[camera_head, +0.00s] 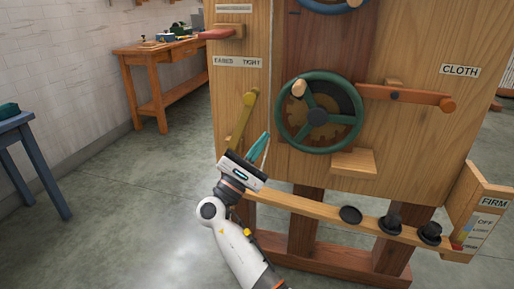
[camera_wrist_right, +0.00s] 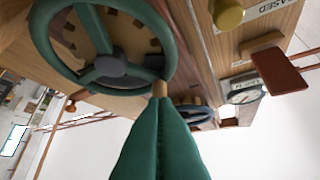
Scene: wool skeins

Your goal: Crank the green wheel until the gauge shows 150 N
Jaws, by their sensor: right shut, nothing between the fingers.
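The green wheel (camera_head: 279,121) stands upright on the front of the wooden machine, with a pale wooden knob (camera_head: 299,88) at the upper left of its rim. The wheel also fills the upper left of the wrist view (camera_wrist_right: 42,35). My right gripper (camera_head: 265,137), with teal fingers, is shut and empty, left of and below the wheel, apart from the knob in the head view. In the wrist view its fingertips (camera_wrist_right: 160,100) overlap the knob (camera_wrist_right: 159,89). A round white-faced gauge (camera_wrist_right: 243,96) shows small in the wrist view; its reading is not legible. My left gripper is not in view.
A yellow-knobbed lever (camera_head: 242,118) is close left of my gripper. An orange-ended wooden arm (camera_head: 410,96) sticks out right of the wheel. A small wooden ledge (camera_head: 353,163) is below it. A lower rail (camera_head: 318,209) carries black discs. A blue wheel (camera_head: 335,5) is above.

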